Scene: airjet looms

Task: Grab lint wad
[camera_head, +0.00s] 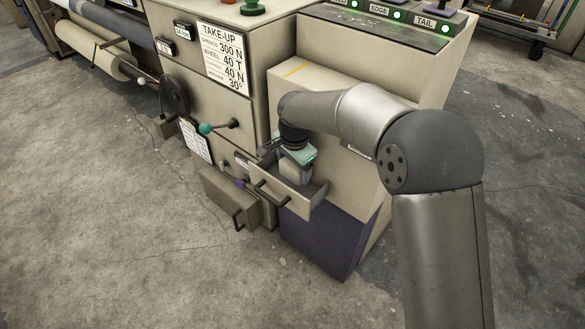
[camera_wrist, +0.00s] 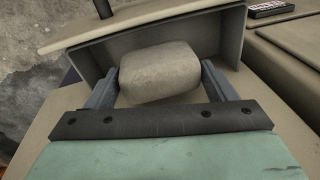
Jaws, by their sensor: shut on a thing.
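The lint wad (camera_wrist: 160,71) is a pale grey-beige rounded block in the wrist view. It sits between the two fingers of my gripper (camera_wrist: 160,88), which is shut on it. In the head view my gripper (camera_head: 294,172) points down into the open drawer (camera_head: 296,204) on the machine's front.
A second open drawer (camera_head: 228,198) with a dark handle is lower left. A teal-knobbed lever (camera_head: 206,128) sticks out left of my gripper. The beige cabinet (camera_head: 345,90) stands close behind my arm. The concrete floor (camera_head: 120,250) in front is clear.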

